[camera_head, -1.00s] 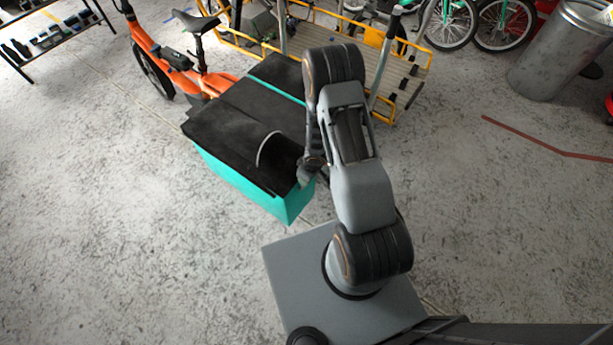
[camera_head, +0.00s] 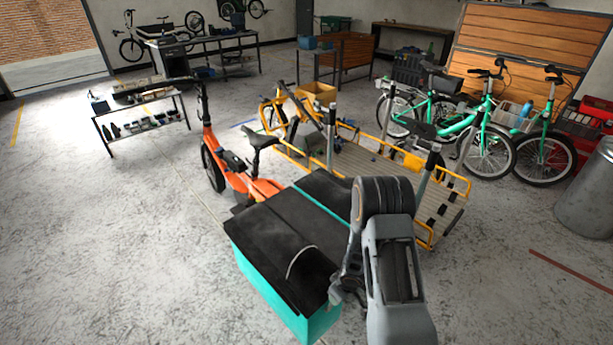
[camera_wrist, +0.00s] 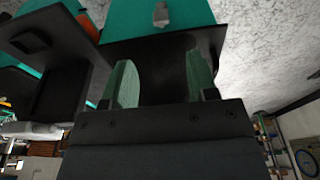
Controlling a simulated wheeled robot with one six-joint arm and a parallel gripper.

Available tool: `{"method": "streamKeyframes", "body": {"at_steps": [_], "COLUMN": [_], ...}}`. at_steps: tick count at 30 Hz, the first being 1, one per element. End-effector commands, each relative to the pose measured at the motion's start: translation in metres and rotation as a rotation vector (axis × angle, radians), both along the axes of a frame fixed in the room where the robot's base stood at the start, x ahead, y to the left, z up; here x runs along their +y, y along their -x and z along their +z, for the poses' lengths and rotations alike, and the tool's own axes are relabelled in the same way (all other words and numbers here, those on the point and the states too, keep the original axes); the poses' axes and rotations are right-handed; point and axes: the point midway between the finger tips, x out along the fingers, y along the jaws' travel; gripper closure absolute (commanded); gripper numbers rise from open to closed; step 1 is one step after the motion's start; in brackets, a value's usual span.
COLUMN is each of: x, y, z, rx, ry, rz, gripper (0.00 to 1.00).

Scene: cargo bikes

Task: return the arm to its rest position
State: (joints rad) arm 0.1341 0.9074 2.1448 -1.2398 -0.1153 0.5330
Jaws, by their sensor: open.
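My arm, grey with black joints, stands folded in the lower right middle of the head view, in front of the teal cargo box of an orange cargo bike (camera_head: 238,178). The box (camera_head: 270,290) has a black cover (camera_head: 275,250) with a pale curved strip on it. In the wrist view my gripper (camera_wrist: 155,85) shows two greenish fingers spread apart, with nothing seen between them but dark and teal surfaces behind. Teal box parts (camera_wrist: 165,15) fill the top of that view. In the head view the gripper is mostly hidden by the arm.
A yellow-railed cargo platform (camera_head: 385,180) stands just behind the box. Green bikes (camera_head: 487,140) and a metal bin (camera_head: 588,195) are at the right. A low shelf (camera_head: 145,115) is at the left. The floor is open at the left and lower right.

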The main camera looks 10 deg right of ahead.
Motion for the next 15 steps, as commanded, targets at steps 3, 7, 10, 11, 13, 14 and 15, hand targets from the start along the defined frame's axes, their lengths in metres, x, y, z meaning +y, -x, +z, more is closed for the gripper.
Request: {"method": "streamKeyframes", "body": {"at_steps": [3,7,10,11,13,14,15], "x": [-0.002,-0.017,-0.035,-0.04,-0.049,-0.051,-0.054], "y": [0.001,0.013,0.03,0.033,0.035,0.036,0.037], "z": [0.0,-0.003,0.008,0.017,0.045,0.056,0.073], "rx": [0.004,0.059,0.132,0.147,0.171,0.179,0.186], "ry": [0.014,0.102,0.2,0.23,0.287,0.305,0.323], "rz": [0.022,0.009,-0.055,-0.081,-0.144,-0.172,-0.205], "gripper": [0.47,0.47,0.47,0.47,0.47,0.47,0.47]}}
